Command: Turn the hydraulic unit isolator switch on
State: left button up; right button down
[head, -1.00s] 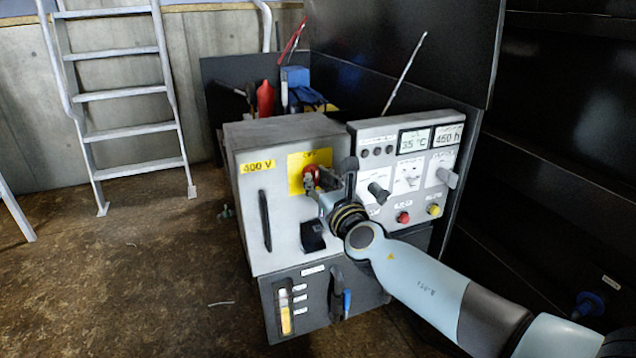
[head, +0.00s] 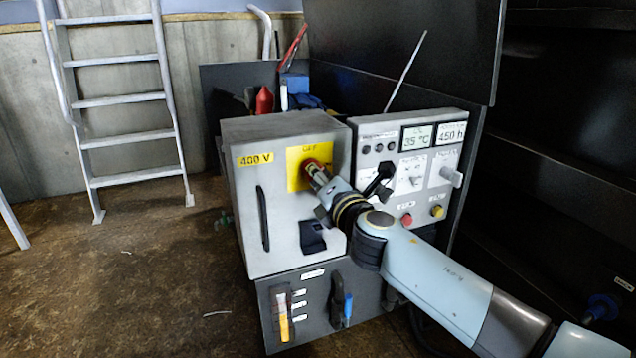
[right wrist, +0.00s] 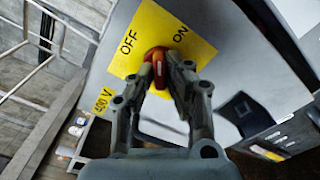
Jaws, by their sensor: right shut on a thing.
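The isolator switch is a red knob (head: 312,170) on a yellow plate (head: 297,158) on the front of the grey 400 V cabinet (head: 290,210). In the right wrist view the red knob (right wrist: 157,62) sits on the yellow plate (right wrist: 150,22), below and between the words OFF and ON. My right gripper (right wrist: 160,73) is shut on the knob, one finger on each side. In the head view my right gripper (head: 322,180) reaches the knob from the lower right. The fingers hide part of the knob, and I cannot tell its exact setting. My left gripper is not in view.
A control panel (head: 410,165) with displays, knobs and red and yellow buttons stands right of the cabinet, behind my right arm. A lower dark box (head: 310,310) has a blue-handled lever. A ladder (head: 125,98) stands at the left. The floor at left is open.

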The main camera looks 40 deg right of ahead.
pick_arm(q)
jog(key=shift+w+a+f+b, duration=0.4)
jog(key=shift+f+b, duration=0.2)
jog(key=shift+b, duration=0.2)
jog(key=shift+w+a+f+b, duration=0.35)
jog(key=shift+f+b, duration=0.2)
jog(key=shift+b, duration=0.2)
pick_arm(e)
jog(key=shift+f+m, duration=0.1)
jog(key=shift+m, duration=3.6)
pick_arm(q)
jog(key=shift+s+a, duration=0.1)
pick_arm(e)
jog(key=c, duration=1.3)
grip_release()
jog(key=shift+c, duration=0.2)
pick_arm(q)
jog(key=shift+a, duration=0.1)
pick_arm(e)
jog(key=v, duration=1.2)
